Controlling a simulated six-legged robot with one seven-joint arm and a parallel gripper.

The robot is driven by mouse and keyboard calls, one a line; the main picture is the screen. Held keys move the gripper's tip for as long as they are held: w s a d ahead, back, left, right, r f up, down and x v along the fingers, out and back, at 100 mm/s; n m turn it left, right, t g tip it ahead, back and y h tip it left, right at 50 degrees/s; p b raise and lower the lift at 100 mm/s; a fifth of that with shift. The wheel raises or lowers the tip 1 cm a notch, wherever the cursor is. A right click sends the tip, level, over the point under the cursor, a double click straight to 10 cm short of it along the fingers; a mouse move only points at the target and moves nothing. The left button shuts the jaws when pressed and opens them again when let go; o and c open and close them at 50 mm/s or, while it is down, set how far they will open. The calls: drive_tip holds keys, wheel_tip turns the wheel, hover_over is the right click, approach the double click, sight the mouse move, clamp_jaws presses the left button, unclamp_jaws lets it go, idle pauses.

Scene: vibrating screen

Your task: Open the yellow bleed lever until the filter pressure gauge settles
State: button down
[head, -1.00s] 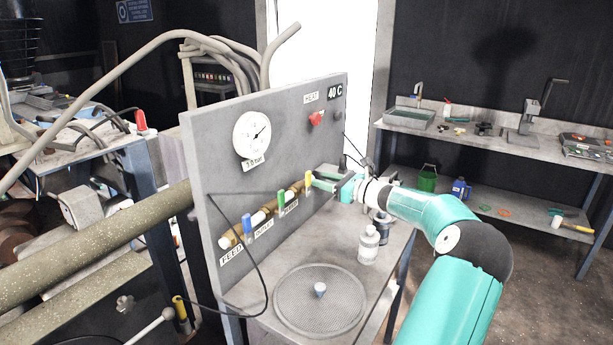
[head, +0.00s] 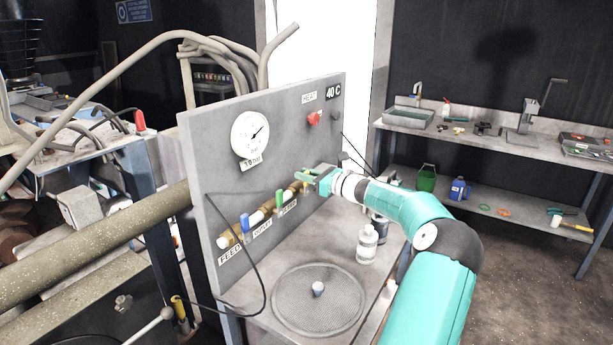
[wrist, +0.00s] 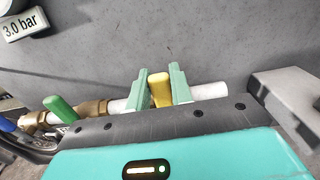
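The yellow bleed lever (wrist: 160,90) stands on the pipe in the wrist view, leaning slightly. My gripper (wrist: 160,87) has one pale green finger on each side of it. The fingers are close to the lever, but I cannot tell whether they press on it. In the head view my gripper (head: 308,176) is at the panel and hides most of the lever. The round white filter pressure gauge (head: 250,134) is at the panel's upper left. The label (wrist: 20,25) below it reads 3.0 bar.
A green lever (head: 280,198) and a blue lever (head: 245,223) stand on the same pipe, left of my gripper. A red knob (head: 314,118) is above. A bottle (head: 367,243) and a round sieve (head: 318,300) are on the bench below. A black cable hangs before the panel.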

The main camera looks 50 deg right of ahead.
idle(0.3)
drive_tip(key=shift+s+a+f+n, duration=0.1)
drive_tip(key=shift+a+f+n, duration=0.55)
drive_tip(key=shift+n, duration=1.2)
drive_tip(key=shift+s+a+f+n, duration=0.1)
drive_tip(key=shift+a+f+n, duration=0.1)
drive_tip(key=shift+a+n, duration=1.2)
drive_tip(key=shift+s+a+f+n, duration=0.1)
drive_tip(key=shift+a+f+n, duration=0.35)
drive_tip(key=shift+n, duration=1.8)
drive_tip(key=c, duration=1.2)
unclamp_jaws()
drive_tip(key=shift+c, duration=0.2)
